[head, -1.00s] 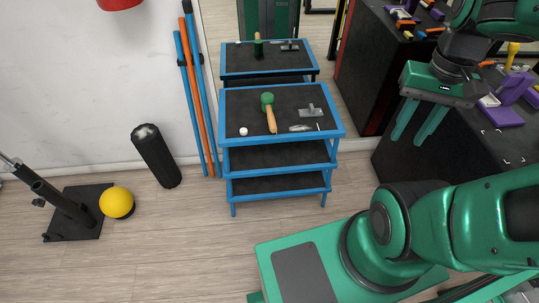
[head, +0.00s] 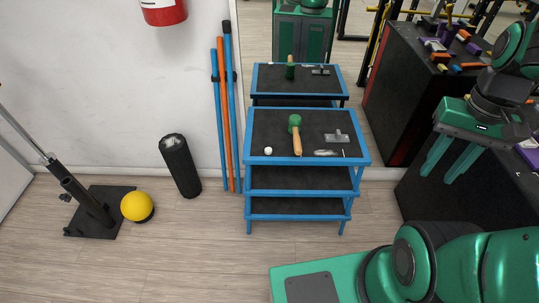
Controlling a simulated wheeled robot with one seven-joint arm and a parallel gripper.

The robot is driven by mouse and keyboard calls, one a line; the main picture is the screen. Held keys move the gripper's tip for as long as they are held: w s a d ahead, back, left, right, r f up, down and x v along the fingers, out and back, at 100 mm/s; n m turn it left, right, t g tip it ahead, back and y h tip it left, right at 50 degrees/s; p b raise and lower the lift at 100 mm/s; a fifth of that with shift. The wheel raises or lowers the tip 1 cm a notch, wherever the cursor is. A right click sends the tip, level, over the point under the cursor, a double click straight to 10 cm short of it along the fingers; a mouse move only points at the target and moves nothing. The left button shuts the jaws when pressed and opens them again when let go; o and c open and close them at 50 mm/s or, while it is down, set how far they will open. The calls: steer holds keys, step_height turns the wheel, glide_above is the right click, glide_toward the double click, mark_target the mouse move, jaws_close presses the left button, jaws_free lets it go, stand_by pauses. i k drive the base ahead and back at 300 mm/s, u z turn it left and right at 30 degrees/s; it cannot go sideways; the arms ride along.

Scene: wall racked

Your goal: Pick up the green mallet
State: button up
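The green mallet (head: 296,134) has a green head and a light wooden handle. It lies on the black top of the blue-framed cart (head: 250,125), head toward the wall and handle toward me. My gripper (head: 442,172) is at the right, well apart from the mallet and to the right of the cart. Its two green fingers point down and stand apart with nothing between them.
A white ball (head: 268,151), a trowel-like tool (head: 337,138) and a small silver tool (head: 326,153) share the cart top. A mirror behind reflects the cart. A dark cabinet (head: 440,205) stands right. Poles (head: 226,120), a black roller (head: 180,166) and a yellow ball (head: 137,207) are left.

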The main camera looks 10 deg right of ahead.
mark_target(295, 120)
steer(key=z, duration=0.05)
steer(key=k, duration=0.45)
steer(key=u, duration=0.65)
steer(key=i, duration=1.3)
steer(key=u, duration=0.15)
